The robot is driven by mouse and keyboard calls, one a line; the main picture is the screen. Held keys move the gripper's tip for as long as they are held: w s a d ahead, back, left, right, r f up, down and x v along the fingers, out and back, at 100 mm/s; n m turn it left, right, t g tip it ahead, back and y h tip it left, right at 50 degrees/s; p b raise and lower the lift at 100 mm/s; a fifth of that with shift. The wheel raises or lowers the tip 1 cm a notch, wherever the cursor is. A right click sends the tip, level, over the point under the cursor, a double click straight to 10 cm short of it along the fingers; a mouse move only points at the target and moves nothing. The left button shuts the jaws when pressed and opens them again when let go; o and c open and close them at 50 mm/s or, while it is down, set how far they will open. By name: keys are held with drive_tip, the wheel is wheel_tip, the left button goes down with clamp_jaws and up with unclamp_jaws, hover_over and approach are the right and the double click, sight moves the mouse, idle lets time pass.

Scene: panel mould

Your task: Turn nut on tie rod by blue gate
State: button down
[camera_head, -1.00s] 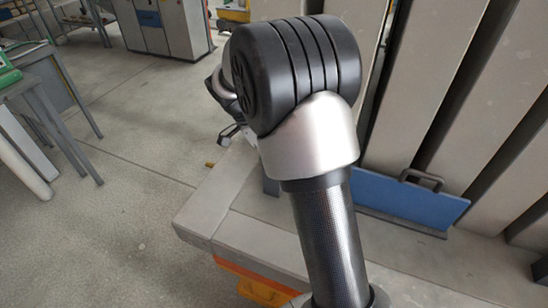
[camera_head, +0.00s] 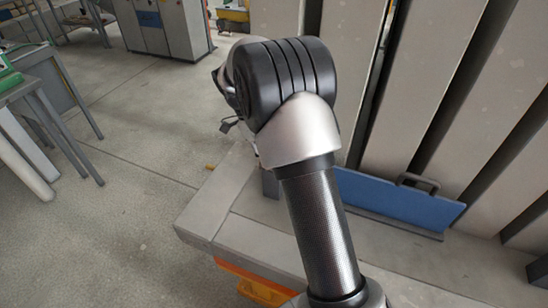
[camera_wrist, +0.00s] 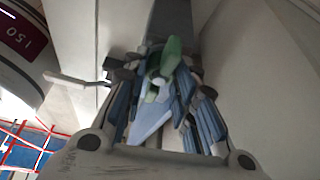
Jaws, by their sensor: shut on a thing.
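The blue gate (camera_head: 400,205) stands upright on the grey bed at the right of the head view, with a dark handle on its top edge. In the wrist view my gripper (camera_wrist: 165,65) has its blue-grey fingers closed around a small green thing (camera_wrist: 172,48), which looks like the nut. The fingers cover much of it, and I cannot make out the tie rod for certain. In the head view my arm hides the gripper and what it holds.
Tall grey panels (camera_head: 425,90) stand close behind the blue gate with narrow gaps. In the wrist view a pale bar (camera_wrist: 75,80) sticks out left of the fingers. A red and blue grid (camera_wrist: 28,145) lies lower left. Open floor (camera_head: 120,150) lies left of the bed.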

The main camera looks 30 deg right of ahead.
drive_tip(key=shift+m, duration=0.3)
drive_tip(key=shift+d+m+g+y+p, duration=0.1)
drive_tip(key=shift+m+g+y+p, duration=0.35)
drive_tip(key=shift+m+p, duration=0.55)
drive_tip(key=shift+m+y, duration=0.25)
drive_tip(key=shift+m, duration=0.55)
drive_tip(key=c, duration=1.2)
unclamp_jaws()
drive_tip(key=shift+w, duration=0.1)
